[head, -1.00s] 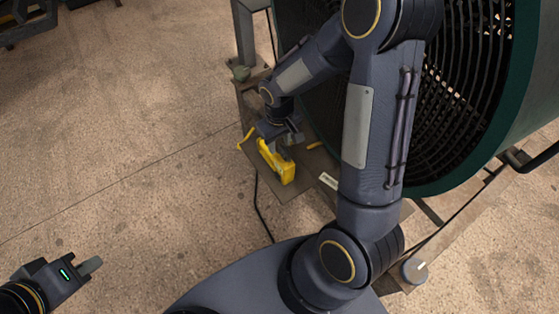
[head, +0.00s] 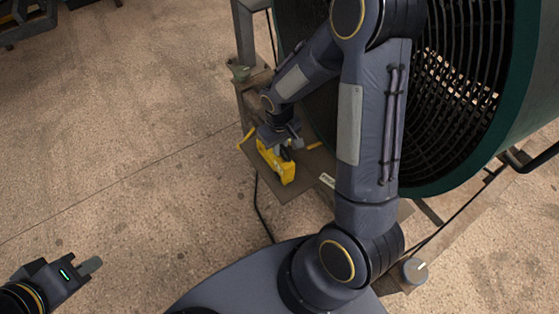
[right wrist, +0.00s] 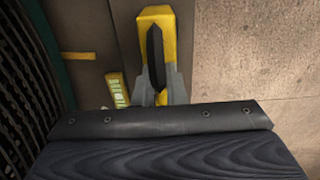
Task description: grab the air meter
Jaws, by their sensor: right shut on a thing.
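The air meter (head: 286,173) is a yellow device with dark parts, on a small brown platform (head: 300,192) beside the big fan. It also shows in the right wrist view (right wrist: 155,18), yellow around a dark middle. My right gripper (head: 283,147) is at its upper part; in the right wrist view its grey fingers (right wrist: 157,88) are on both sides of the dark part, shut on it. I cannot tell whether the meter's underside touches the platform.
A large green drum fan (head: 522,110) with a dark grille stands right behind the platform. A metal post (head: 245,40) rises at the platform's back. A dark cable (head: 258,210) hangs down to the floor.

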